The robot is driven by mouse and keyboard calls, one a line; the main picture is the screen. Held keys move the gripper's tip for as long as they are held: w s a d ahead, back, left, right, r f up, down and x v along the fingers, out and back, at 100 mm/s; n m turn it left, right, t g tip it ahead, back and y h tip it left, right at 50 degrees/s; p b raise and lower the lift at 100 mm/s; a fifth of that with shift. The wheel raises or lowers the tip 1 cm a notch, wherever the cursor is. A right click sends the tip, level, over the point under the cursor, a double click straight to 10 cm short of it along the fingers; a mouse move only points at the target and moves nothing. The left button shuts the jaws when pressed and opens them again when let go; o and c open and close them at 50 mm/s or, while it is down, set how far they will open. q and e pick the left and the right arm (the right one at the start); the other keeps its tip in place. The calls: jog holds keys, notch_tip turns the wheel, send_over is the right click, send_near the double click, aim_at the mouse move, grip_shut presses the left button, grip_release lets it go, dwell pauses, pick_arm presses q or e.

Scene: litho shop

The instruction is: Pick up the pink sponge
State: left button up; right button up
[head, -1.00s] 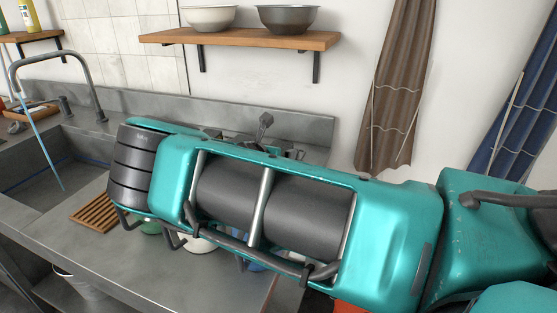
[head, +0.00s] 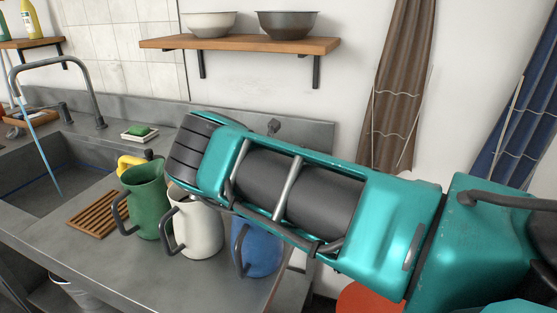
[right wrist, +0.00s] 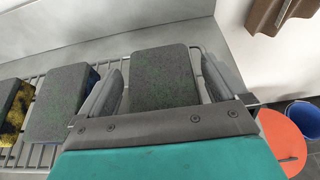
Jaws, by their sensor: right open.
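No pink surface shows in either view. In the right wrist view, a block-shaped sponge with a dark grey-green top (right wrist: 163,75) lies on a wire rack (right wrist: 215,52); its side colour is hidden. My right gripper (right wrist: 163,68) is open, with one finger on each side of this sponge and small gaps visible. To its left lie a similar sponge with a blue side (right wrist: 62,102) and one with a yellow side (right wrist: 20,108). In the head view my right arm covers the rack area, and the gripper's fingers cannot be made out. My left gripper is not in view.
In the head view, a green jug (head: 145,200), a white jug (head: 197,228) and a blue jug (head: 262,250) stand on the counter under my arm. A wooden slatted rack (head: 92,213) lies by the sink (head: 40,178). A shelf with bowls (head: 240,44) is above.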

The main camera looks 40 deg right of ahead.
jog(key=c, duration=1.1)
